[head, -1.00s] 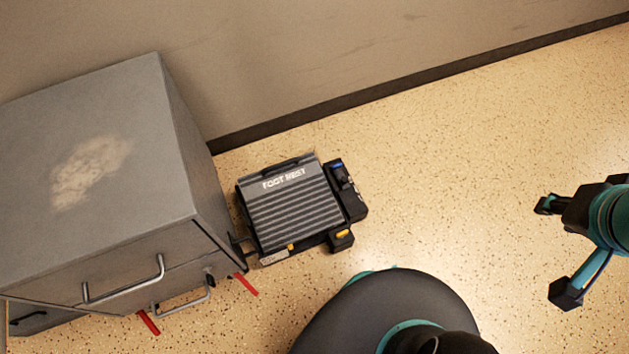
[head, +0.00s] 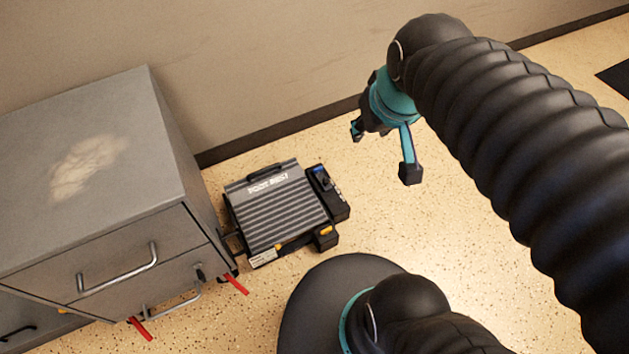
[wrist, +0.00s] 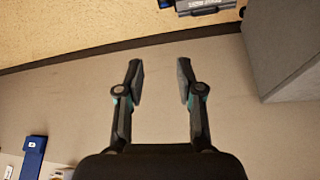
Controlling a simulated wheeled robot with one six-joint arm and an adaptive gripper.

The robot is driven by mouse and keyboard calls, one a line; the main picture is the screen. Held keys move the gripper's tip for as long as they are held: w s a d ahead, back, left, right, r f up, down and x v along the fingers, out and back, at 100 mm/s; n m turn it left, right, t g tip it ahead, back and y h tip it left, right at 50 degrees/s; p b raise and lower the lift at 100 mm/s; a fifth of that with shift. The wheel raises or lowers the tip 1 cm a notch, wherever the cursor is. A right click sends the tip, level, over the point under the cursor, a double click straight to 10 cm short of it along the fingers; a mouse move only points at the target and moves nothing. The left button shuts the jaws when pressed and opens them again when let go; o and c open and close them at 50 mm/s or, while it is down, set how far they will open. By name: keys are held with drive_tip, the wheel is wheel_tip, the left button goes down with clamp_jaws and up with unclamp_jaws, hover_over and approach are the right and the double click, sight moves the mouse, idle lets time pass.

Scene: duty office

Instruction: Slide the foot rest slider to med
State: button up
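The foot rest (head: 275,208) is a dark grey ribbed platform marked FOOT REST, on the floor beside the cabinet. A black side unit (head: 325,190) with a blue part and a yellow tab (head: 326,231) runs along its right side. Another small yellow piece (head: 278,246) sits at its front edge. I cannot tell which part is the slider or read its setting. My gripper (head: 382,155) is open and empty, above and to the right of the foot rest, apart from it. In the wrist view my gripper (wrist: 160,82) shows spread fingers, and the foot rest (wrist: 205,6) is partly cut off at the top.
A grey metal cabinet (head: 90,180) with drawer handles stands close on the left. Red strips (head: 235,284) lie low at its front. The wall (head: 270,60) with a dark baseboard runs behind. Speckled floor to the right of the foot rest is clear. A blue object (wrist: 33,155) shows in the wrist view.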

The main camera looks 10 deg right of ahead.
drive_tip(key=w+f+n+g+b, duration=0.1)
drive_tip(key=w+f+n, duration=0.3)
drive_tip(key=w, duration=0.6)
drive_tip(key=n+g+b, duration=0.3)
drive_tip(key=n+g, duration=0.1)
drive_tip(key=n, duration=0.3)
hover_over(326, 180)
wheel_tip(326, 180, down, 37)
drive_tip(key=shift+n, duration=0.3)
wheel_tip(326, 180, down, 14)
drive_tip(key=shift+r+b, duration=0.1)
drive_tip(key=shift+b, duration=0.2)
drive_tip(key=shift+s, duration=0.1)
clamp_jaws()
